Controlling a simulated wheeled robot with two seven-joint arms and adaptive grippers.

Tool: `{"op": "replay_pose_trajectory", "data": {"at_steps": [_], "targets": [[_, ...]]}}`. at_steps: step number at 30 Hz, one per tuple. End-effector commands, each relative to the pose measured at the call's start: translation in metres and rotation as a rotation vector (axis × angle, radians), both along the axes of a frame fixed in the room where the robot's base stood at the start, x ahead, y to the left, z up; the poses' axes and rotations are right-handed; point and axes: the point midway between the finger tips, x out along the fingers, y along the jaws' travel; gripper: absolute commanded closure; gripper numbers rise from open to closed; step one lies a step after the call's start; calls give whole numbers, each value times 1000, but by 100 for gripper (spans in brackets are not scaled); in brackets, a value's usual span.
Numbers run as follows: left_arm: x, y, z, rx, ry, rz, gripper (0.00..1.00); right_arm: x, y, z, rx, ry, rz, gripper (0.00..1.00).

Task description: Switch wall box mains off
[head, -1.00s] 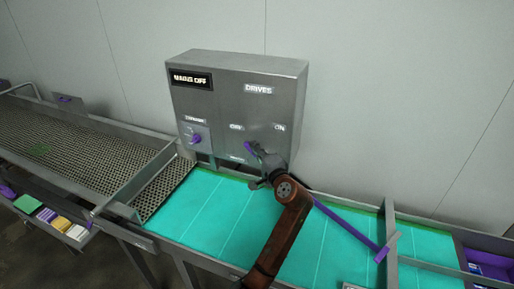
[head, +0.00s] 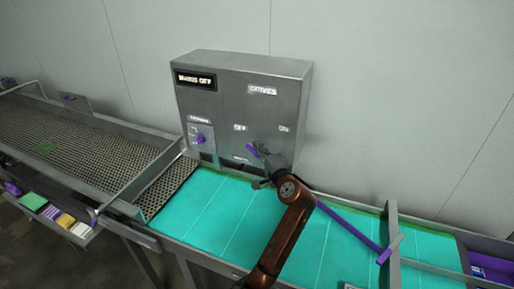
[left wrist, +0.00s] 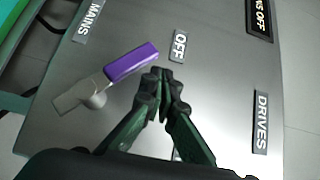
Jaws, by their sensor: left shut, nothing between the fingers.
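The grey wall box (head: 225,110) hangs on the wall, with a black display (head: 195,79) reading MAINS OFF. Its mains lever has a purple handle (head: 253,150) that tilts up and left, toward the OFF label (head: 240,127); the ON label (head: 284,128) is to the right. In the left wrist view the purple handle (left wrist: 132,62) and its grey pivot (left wrist: 94,93) show clearly. My left gripper (left wrist: 165,78) is shut and empty, fingertips close beside the handle's end; I cannot tell whether they touch. It partly hides the lever in the head view. My right gripper is not in view.
A small selector with a purple knob (head: 200,138) is on the box's left side. A turquoise belt (head: 225,222) runs below the box, with a perforated metal conveyor (head: 90,150) to its left. A purple bar (head: 350,228) crosses the belt at right. The wall beside the box is clear.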

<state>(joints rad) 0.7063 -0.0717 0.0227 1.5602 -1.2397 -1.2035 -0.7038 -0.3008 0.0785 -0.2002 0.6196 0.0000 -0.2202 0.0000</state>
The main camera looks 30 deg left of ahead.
Motion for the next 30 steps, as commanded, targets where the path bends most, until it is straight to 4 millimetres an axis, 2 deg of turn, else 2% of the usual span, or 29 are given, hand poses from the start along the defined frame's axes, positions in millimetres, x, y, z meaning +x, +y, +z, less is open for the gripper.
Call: {"op": "replay_pose_trajectory", "data": {"at_steps": [5, 6, 9, 18, 30], "targets": [[1, -22, 34, 0, -1, -1, 100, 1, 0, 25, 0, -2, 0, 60], [-7, -27, 33, -3, -9, -2, 100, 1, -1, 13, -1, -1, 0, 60], [-23, -38, 41, -4, -7, -2, 100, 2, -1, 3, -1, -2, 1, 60], [-58, -63, 71, -1, -3, 0, 100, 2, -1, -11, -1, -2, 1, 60], [-67, -69, 79, 1, -1, 2, 100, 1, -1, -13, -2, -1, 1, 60]]}}
